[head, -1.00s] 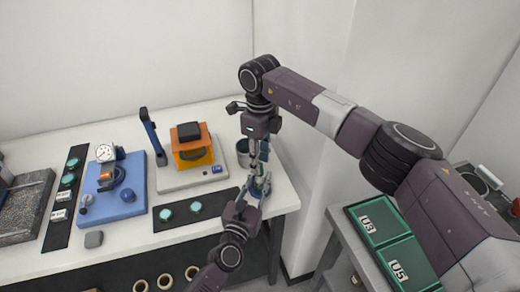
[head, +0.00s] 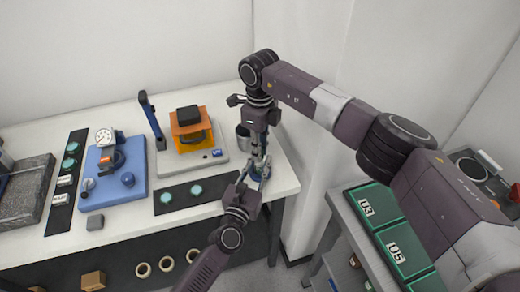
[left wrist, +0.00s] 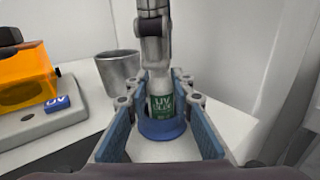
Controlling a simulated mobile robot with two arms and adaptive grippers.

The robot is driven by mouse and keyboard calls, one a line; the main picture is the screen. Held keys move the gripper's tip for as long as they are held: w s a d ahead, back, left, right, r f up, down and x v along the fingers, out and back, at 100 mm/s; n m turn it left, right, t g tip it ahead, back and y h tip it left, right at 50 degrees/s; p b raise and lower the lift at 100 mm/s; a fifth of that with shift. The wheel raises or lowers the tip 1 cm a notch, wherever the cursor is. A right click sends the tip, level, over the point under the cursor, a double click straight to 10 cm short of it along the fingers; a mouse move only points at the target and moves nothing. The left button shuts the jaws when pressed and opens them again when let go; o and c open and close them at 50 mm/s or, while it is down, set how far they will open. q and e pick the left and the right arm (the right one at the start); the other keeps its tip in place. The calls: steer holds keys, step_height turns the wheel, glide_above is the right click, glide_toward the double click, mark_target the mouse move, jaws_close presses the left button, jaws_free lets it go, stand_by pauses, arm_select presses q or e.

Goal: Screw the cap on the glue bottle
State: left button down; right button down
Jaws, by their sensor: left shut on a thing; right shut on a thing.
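The green-labelled UV glue bottle (left wrist: 161,103) stands upright in the middle of the left wrist view, its lower part inside a blue ring (left wrist: 162,129). My left gripper (left wrist: 159,101) has its blue-padded fingers on both sides of the bottle and ring, shut on the bottle; in the head view it (head: 256,176) is at the table's right front corner. My right gripper (head: 259,158) points straight down above it and is shut at the bottle's top. It also shows in the left wrist view (left wrist: 153,50). The cap is hidden or too small to make out between right fingers and bottle.
A grey metal cup (left wrist: 119,70) stands close to the left of the bottle. The orange UV box (head: 191,138) on a pale base is further left. The white table's (head: 282,182) right edge is near both grippers. Green trays (head: 405,249) lie on a lower side bench.

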steer(key=shift+m, duration=1)
steer(key=c, duration=1.8)
jaws_free()
steer(key=shift+r, duration=0.1)
arm_select(q)
steer(key=c, duration=1.6)
jaws_free()
arm_select(e)
step_height(320, 180, up, 12)
